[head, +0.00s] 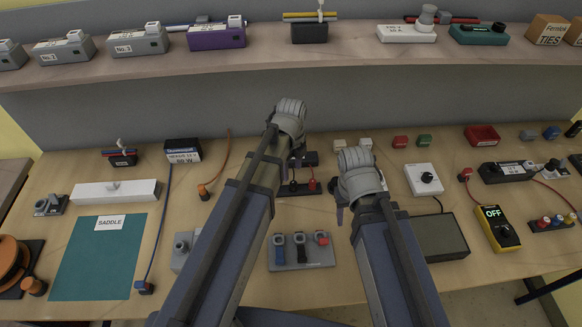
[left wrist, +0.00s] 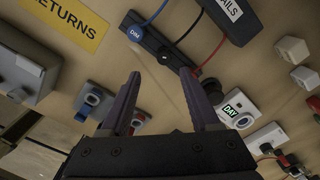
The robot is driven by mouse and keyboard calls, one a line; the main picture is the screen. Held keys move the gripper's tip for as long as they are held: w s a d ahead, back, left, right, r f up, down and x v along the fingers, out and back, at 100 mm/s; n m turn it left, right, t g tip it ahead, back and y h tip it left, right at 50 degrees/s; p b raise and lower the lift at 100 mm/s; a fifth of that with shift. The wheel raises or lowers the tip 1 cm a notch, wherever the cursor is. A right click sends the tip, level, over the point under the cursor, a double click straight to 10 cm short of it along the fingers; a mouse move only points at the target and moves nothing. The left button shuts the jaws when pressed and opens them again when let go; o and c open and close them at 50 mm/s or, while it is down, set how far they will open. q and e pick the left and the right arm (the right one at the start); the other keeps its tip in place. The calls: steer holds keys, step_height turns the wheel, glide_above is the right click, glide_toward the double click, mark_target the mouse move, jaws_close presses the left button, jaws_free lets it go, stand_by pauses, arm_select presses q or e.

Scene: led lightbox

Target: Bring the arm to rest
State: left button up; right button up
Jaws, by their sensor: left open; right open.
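My left arm reaches up the middle of the bench in the head view, its grey wrist (head: 288,118) near the back edge. In the left wrist view my left gripper (left wrist: 162,85) has its two dark fingers spread apart, with nothing between them. A dark terminal block (left wrist: 160,48) with a blue DIM knob and red and blue leads lies beyond the fingertips. My right arm's grey wrist (head: 361,178) is lower and to the right. Its fingers are mostly hidden behind the wrist, and I see nothing held there.
A rear shelf (head: 190,66) carries labelled boxes. A teal SADDLE mat (head: 98,257) lies at left, a tray of connectors (head: 302,264) between my arms, and a yellow OFF meter (head: 497,229) and a white knob box (head: 423,179) at right. Loose leads cross the bench.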

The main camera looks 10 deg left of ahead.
stand_by(0.4)
arm_select(q)
steer(key=s+d+f+n+b, duration=0.2)
steer(key=s+n, duration=0.4)
steer(key=n, duration=0.4)
steer(key=s+d+f+n+y+b, duration=0.1)
steer(key=s+d+f+n+b, duration=0.1)
steer(key=s+d+n, duration=0.2)
steer(key=s+n, duration=0.3)
steer(key=n, duration=0.2)
steer(key=shift+s+d+n, duration=0.15)
steer(key=shift+d+n, duration=0.05)
steer(key=shift+n, duration=0.2)
